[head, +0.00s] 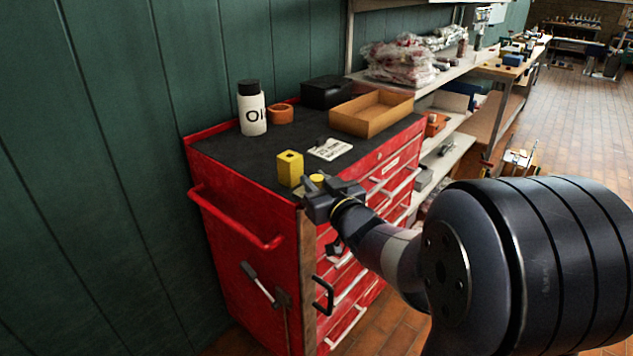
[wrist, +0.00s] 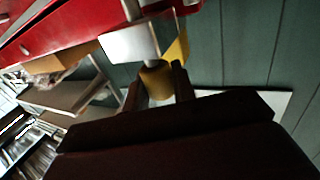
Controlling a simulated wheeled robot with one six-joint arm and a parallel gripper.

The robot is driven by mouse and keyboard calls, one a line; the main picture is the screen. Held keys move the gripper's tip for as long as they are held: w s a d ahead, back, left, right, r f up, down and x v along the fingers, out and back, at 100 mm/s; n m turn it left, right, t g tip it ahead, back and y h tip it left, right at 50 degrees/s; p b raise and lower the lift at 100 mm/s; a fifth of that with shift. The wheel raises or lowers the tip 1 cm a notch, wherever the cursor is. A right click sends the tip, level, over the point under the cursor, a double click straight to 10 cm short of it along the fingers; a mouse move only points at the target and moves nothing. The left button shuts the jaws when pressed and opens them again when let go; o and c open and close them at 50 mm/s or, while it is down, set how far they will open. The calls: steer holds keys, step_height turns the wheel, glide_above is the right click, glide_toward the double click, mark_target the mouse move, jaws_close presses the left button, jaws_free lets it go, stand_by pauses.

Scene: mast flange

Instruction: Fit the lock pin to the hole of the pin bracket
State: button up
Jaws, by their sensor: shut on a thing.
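The lock pin shows in the wrist view as a yellow-brown round head (wrist: 157,80) with a grey shank (wrist: 150,45) running away from the fingers. In the head view its yellow top (head: 317,178) shows at my gripper (head: 318,188). My gripper, also in the wrist view (wrist: 157,90), is shut on the head. A yellow block with a dark hole in its top (head: 290,168), which looks like the pin bracket, stands upright at the cabinet's near corner, just left of the gripper. In the wrist view a pale face and a yellow patch (wrist: 179,48) lie by the shank; whether they touch is unclear.
The red tool cabinet (head: 232,173) has a dark top and a side handle. A green wall stands behind.

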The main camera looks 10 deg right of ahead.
steer(key=shift+f+b, duration=0.65)
steer(key=shift+f, duration=0.15)
steer(key=o, duration=1.1)
steer(key=v, duration=1.1)
steer(key=shift+p, duration=0.4)
steer(key=shift+w, duration=0.2)
